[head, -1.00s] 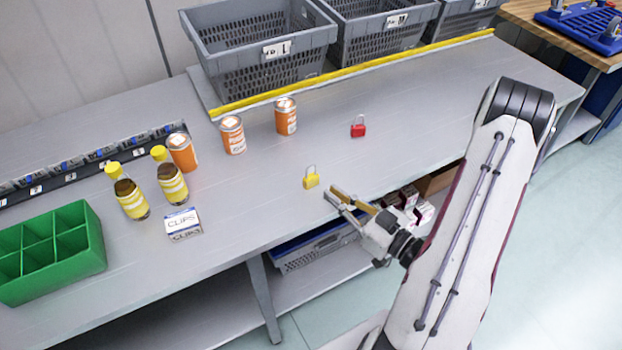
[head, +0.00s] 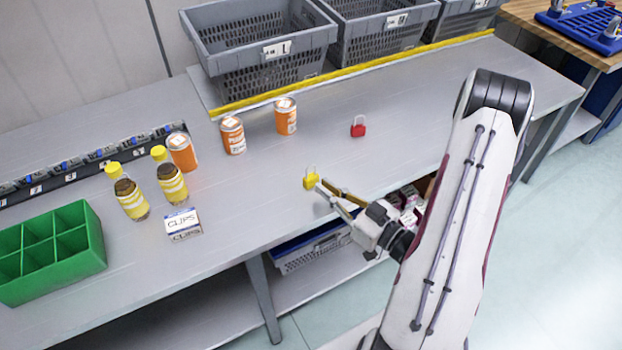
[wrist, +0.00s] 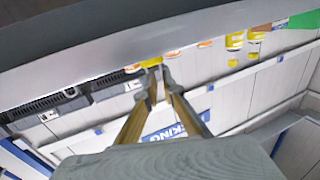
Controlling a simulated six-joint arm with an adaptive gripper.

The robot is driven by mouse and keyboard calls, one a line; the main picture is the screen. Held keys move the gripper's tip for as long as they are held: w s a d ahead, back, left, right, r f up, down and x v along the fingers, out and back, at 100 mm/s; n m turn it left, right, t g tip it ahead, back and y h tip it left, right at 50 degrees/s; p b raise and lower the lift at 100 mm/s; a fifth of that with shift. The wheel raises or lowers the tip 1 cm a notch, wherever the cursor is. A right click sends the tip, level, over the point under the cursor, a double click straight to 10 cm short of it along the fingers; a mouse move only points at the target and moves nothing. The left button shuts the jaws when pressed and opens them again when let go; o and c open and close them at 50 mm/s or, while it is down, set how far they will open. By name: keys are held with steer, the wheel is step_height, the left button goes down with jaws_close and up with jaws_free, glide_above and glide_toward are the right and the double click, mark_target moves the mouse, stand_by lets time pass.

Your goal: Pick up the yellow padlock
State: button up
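The yellow padlock (head: 311,182) stands on the grey bench near its front edge, its shackle pointing up. My gripper (head: 321,186) reaches in from the right at a low angle, with its fingertips right beside the padlock's body. In the wrist view my gripper (wrist: 154,80) shows a gap between its two fingers. A yellow patch, the padlock (wrist: 151,63), lies just beyond the tips. I cannot tell whether the fingers touch it.
A red padlock (head: 358,127) stands farther back. Several orange cans (head: 232,136), two yellow-labelled bottles (head: 172,184), a clips box (head: 183,224) and a green divided bin (head: 50,252) are to the left. Grey crates (head: 262,65) line the back.

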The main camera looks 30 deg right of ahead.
mark_target(308, 173)
steer(key=shift+r+x, duration=0.15)
steer(key=shift+x, duration=0.5)
steer(key=shift+r+x, duration=0.15)
steer(key=shift+x, duration=1.5)
jaws_close()
steer(key=shift+r, duration=0.15)
step_height(308, 173, up, 10)
steer(key=shift+f, duration=0.2)
